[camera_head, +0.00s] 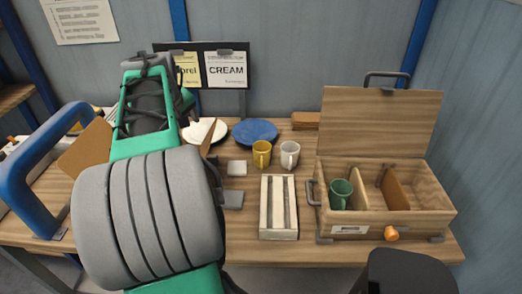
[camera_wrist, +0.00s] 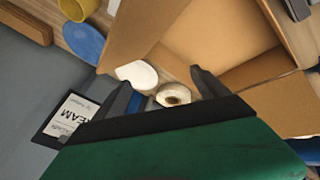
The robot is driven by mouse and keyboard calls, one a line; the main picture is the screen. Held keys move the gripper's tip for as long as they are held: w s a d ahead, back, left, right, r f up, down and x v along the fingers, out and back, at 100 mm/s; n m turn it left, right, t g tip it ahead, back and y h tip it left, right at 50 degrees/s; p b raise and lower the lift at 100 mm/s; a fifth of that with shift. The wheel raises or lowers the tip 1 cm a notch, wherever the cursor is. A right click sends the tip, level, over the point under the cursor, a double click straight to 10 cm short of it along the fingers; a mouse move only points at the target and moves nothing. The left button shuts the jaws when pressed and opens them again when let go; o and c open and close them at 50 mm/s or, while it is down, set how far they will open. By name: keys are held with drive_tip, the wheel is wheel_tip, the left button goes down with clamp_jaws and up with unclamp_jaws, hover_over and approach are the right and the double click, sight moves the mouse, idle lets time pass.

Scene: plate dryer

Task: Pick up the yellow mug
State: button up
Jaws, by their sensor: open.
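The yellow mug (camera_head: 262,154) stands upright on the wooden workbench, just in front of the blue plate and left of a white mug (camera_head: 289,155). In the wrist view the yellow mug (camera_wrist: 77,8) shows at the top left, cut by the frame edge. My gripper (camera_wrist: 165,88) is open and empty, with its fingers spread beside a roll of tape (camera_wrist: 173,95) and a white plate (camera_wrist: 137,74). The mug lies well apart from the fingers. In the head view, my arm hides the gripper's fingertips.
An open cardboard box (camera_wrist: 215,40) lies close to my fingers. The blue plate (camera_head: 255,131) is behind the mug. A narrow tray (camera_head: 278,234) lies in front. A wooden box (camera_head: 436,197) with an open lid stands right, a green mug (camera_head: 341,194) in its left compartment. A sign (camera_head: 227,70) stands behind.

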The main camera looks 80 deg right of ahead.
drive_tip(key=s+d+r+m+g+h+p, duration=0.1)
drive_tip(key=s+d+r, duration=0.3)
drive_tip(key=s+d, duration=0.6)
drive_tip(key=m+g+y+b, duration=0.2)
drive_tip(key=m+b, duration=0.1)
drive_tip(key=m, duration=1.1)
hover_over(261, 148)
drive_tip(key=a, duration=0.6)
drive_tip(key=f, duration=1.4)
drive_tip(key=shift+s+d+f, duration=0.1)
drive_tip(key=shift+s+f, duration=0.15)
drive_tip(key=shift+f, duration=0.15)
drive_tip(key=p+x, duration=0.1)
drive_tip(key=x, duration=0.6)
drive_tip(key=shift+d+f+p, duration=0.1)
drive_tip(key=shift+f+p, duration=0.05)
drive_tip(key=shift+p, duration=0.15)
drive_tip(key=shift+c, duration=0.4)
drive_tip(key=c, duration=1.7)
